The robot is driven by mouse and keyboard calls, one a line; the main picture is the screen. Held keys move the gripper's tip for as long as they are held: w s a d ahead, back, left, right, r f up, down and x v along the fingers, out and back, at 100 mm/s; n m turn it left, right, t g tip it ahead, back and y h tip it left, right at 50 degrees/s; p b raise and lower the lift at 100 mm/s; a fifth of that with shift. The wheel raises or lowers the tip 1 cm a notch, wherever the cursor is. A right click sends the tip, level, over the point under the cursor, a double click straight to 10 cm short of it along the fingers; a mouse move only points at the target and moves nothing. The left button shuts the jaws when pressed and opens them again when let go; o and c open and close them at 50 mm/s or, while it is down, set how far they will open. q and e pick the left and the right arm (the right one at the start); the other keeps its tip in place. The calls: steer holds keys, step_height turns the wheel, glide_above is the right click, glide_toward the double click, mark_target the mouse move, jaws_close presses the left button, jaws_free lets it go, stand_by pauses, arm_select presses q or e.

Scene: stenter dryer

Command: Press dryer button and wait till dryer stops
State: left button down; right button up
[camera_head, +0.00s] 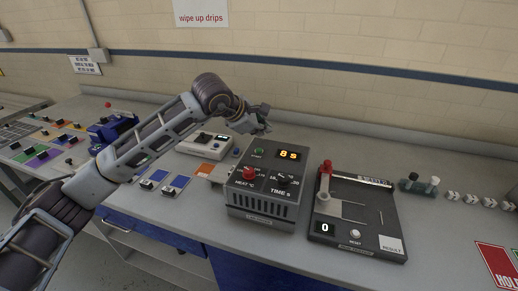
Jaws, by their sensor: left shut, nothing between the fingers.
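The dryer (264,208) is a dark grey box with side vents, standing on the grey bench. Its top carries a green button (258,153), a lit display (288,155) that reads 8 s, a red HEAT knob (249,174) and a black TIME knob (283,182). My left arm reaches in from the left. My left gripper (266,127) is shut and empty, just behind and above the green button, apart from it in the picture. The exact gap in depth cannot be told. My right gripper is out of view.
A black device (357,239) with a red handle and a display reading 0 stands right of the dryer. A white device (206,144) stands behind left. A blue machine (113,128) and coloured swatches (41,155) lie farther left. A red sign (496,262) is at the right.

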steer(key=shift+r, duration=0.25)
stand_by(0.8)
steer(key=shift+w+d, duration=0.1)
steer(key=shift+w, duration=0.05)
